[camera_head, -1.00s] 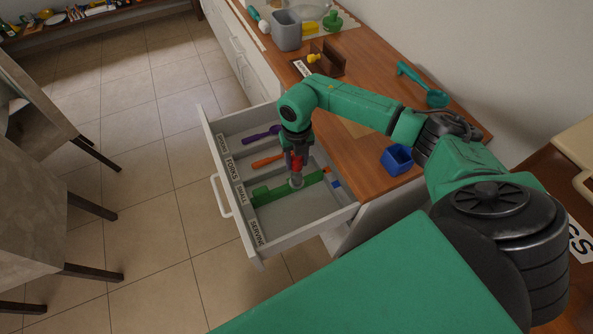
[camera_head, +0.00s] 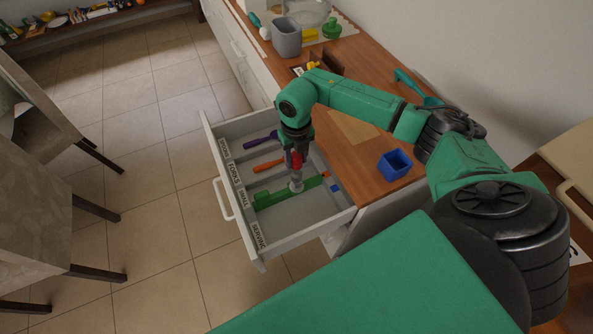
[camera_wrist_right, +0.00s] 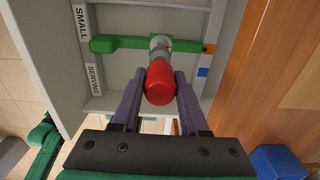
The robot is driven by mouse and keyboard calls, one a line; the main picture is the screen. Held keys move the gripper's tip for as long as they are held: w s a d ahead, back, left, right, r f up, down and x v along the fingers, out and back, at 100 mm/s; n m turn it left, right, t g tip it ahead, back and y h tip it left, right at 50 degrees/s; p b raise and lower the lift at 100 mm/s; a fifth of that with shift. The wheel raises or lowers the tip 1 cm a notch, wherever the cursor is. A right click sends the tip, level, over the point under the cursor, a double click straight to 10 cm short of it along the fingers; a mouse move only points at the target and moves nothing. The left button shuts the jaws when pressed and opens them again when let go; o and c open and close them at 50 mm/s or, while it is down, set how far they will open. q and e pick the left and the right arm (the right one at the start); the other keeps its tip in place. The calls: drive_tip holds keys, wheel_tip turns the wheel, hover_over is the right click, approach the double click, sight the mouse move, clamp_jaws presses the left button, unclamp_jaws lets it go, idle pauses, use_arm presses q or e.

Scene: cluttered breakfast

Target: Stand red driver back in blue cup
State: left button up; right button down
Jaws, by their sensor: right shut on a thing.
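The red driver (camera_wrist_right: 159,83) is upright between the two fingers of my right gripper (camera_wrist_right: 159,100), which is shut on its red handle. In the head view the driver (camera_head: 297,161) is over the open drawer, and its grey lower end is over or on a green utensil; I cannot tell if they touch. My right gripper (camera_head: 295,152) is seen from above there. The blue cup (camera_head: 394,165) stands on the wooden counter to the right of the drawer. It also shows at the lower right of the wrist view (camera_wrist_right: 278,162).
The open drawer (camera_head: 258,243) has labelled compartments with a purple spoon (camera_head: 259,140), an orange utensil (camera_head: 268,166) and the green utensil (camera_head: 272,201). A grey bin (camera_head: 287,38) and a teal ladle (camera_head: 410,83) are on the counter. The counter around the blue cup is clear.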

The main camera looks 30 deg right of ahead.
sight(295, 158)
drive_tip(key=r+n, duration=0.1)
drive_tip(key=n, duration=0.1)
drive_tip(key=r+n, duration=0.1)
drive_tip(key=s+r+n+p, duration=0.1)
drive_tip(key=n, duration=0.1)
drive_tip(key=shift+a+r+n, duration=0.25)
drive_tip(key=shift+a+n, duration=0.05)
drive_tip(key=shift+a, duration=0.1)
drive_tip(key=s+a+r+n+p, duration=0.1)
drive_tip(key=s+r+n, duration=0.15)
drive_tip(key=n, duration=0.95)
drive_tip(key=s+a+r+n+p, duration=0.1)
drive_tip(key=s+a+r+n, duration=0.15)
drive_tip(key=n, duration=0.95)
drive_tip(key=s+d+r+m+p, duration=0.2)
drive_tip(key=d+m+p, duration=0.3)
drive_tip(key=d+m, duration=0.3)
drive_tip(key=s+d+r+m+p, duration=0.3)
drive_tip(key=d+m+p, duration=0.3)
drive_tip(key=m, duration=0.6)
drive_tip(key=s+d+r+m+p, duration=0.3)
drive_tip(key=d+m+p, duration=0.3)
drive_tip(key=d+m, duration=0.5)
drive_tip(key=shift+s+r, duration=0.25)
drive_tip(key=shift+s, duration=0.5)
